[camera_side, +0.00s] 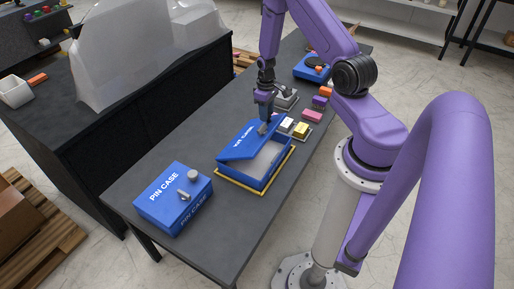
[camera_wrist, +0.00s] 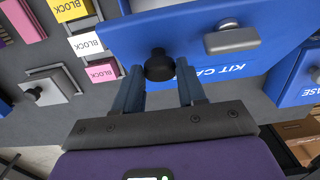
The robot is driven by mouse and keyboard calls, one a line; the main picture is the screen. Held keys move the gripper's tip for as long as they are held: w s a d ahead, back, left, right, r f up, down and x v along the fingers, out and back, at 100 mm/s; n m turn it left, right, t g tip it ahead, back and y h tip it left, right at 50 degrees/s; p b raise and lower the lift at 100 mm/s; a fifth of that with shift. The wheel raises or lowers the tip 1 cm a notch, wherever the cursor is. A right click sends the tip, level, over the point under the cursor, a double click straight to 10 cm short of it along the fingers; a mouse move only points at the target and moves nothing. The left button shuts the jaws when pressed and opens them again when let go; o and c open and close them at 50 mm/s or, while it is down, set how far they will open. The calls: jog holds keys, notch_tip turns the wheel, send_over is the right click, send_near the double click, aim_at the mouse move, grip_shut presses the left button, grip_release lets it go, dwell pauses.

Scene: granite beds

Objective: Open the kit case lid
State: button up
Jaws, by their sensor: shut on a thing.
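The blue kit case (camera_side: 262,183) stands on the dark bench inside a yellow outline. Its lid (camera_side: 238,147) is tilted up, partly open, and part of the pale grey interior shows. In the wrist view the lid (camera_wrist: 195,35) fills the upper middle, with a black knob (camera_wrist: 158,65) and a grey bar-shaped part (camera_wrist: 232,40) on it. My gripper (camera_side: 263,122) is at the lid's raised side. In the wrist view my gripper (camera_wrist: 160,82) has its two fingers on either side of the black knob, shut on it. The fingertip contact is small in the side view.
A blue pin case (camera_side: 172,200) with a knob and latch stands at the near end of the bench. Yellow (camera_wrist: 72,8), white (camera_wrist: 86,43) and pink (camera_wrist: 102,70) blocks lie beside the kit case. Another blue case (camera_side: 312,68) is at the far end.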

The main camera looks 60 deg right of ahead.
jog(key=shift+w, duration=0.15)
jog(key=shift+w+r, duration=0.9)
jog(key=shift+w, duration=0.3)
jog(key=shift+w+r, duration=0.3)
jog(key=shift+w, duration=0.4)
jog(key=shift+w+r, duration=0.25)
jog(key=shift+w, duration=0.4)
jog(key=shift+w+r, duration=0.15)
jog(key=shift+w, duration=0.55)
jog(key=shift+w+r, duration=0.15)
jog(key=shift+w, duration=0.55)
